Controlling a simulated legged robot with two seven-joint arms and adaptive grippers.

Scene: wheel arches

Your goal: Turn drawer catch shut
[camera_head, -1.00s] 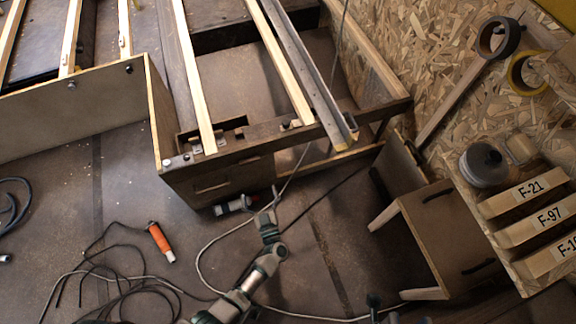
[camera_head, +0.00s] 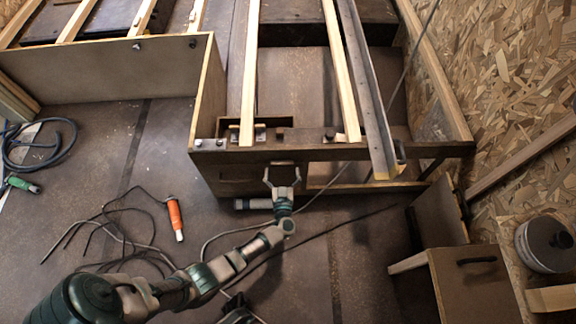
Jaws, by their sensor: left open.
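The dark wooden frame's front panel (camera_head: 340,152) runs across the middle of the head view, with a recessed slot (camera_head: 240,180) at its left part. My left arm reaches in from the lower left. Its left gripper (camera_head: 282,172) is open, with two pale fingers spread and pointing up at the front panel, right of the slot. Nothing shows held between them. I cannot clearly make out the drawer catch; the gripper may cover it. Whether the fingertips touch the panel I cannot tell. My right gripper is not in view.
A grey cylindrical tool (camera_head: 250,204) lies below the panel, beside my gripper. An orange-handled tool (camera_head: 175,218) and black cables (camera_head: 115,225) lie on the floor at left. A small wooden cabinet (camera_head: 470,285) stands at right. Pale slats (camera_head: 249,70) and a metal rail (camera_head: 370,100) cross the frame.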

